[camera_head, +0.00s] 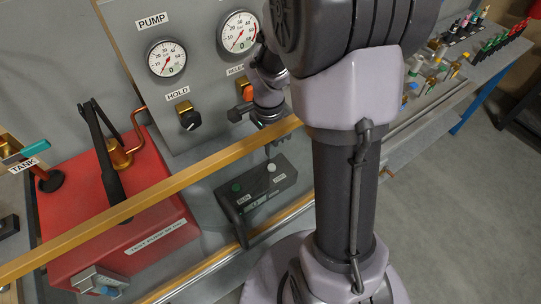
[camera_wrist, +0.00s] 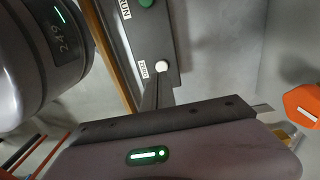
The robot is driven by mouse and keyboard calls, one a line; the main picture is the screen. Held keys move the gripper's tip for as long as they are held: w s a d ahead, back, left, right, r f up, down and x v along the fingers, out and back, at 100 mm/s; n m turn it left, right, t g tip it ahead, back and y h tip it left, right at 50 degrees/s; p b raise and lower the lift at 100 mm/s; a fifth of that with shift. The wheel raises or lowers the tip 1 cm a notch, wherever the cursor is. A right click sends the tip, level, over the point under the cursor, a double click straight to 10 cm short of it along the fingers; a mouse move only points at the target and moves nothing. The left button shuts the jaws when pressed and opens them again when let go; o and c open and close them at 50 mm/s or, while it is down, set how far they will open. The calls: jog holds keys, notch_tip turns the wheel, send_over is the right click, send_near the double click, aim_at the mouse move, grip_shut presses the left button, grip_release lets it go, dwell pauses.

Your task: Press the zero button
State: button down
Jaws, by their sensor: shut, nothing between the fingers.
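A dark control box (camera_head: 255,188) lies behind the yellow rail, with a green button (camera_head: 236,187) and a white button (camera_head: 271,167) on its top. In the wrist view the white button (camera_wrist: 162,66) has a label (camera_wrist: 143,70) beside it that seems to read ZERO. The green button (camera_wrist: 146,2) is beside the label RUN. My gripper (camera_head: 268,150) points down just above the white-button end of the box. In the wrist view its dark shut fingers (camera_wrist: 157,88) end close to the white button. I cannot tell if they touch it.
A yellow rail (camera_head: 170,187) runs across in front of the panel. A black HOLD knob (camera_head: 189,119) and an orange knob (camera_head: 248,92) are on the panel, below two gauges. Small bottles (camera_head: 430,75) stand at right.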

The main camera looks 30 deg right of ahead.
notch_tip(320, 180, up, 7)
jog(key=w+p, duration=0.1)
jog(key=shift+d+f+p, duration=0.15)
jog(key=shift+d+p, duration=0.05)
jog(key=shift+p, duration=0.1)
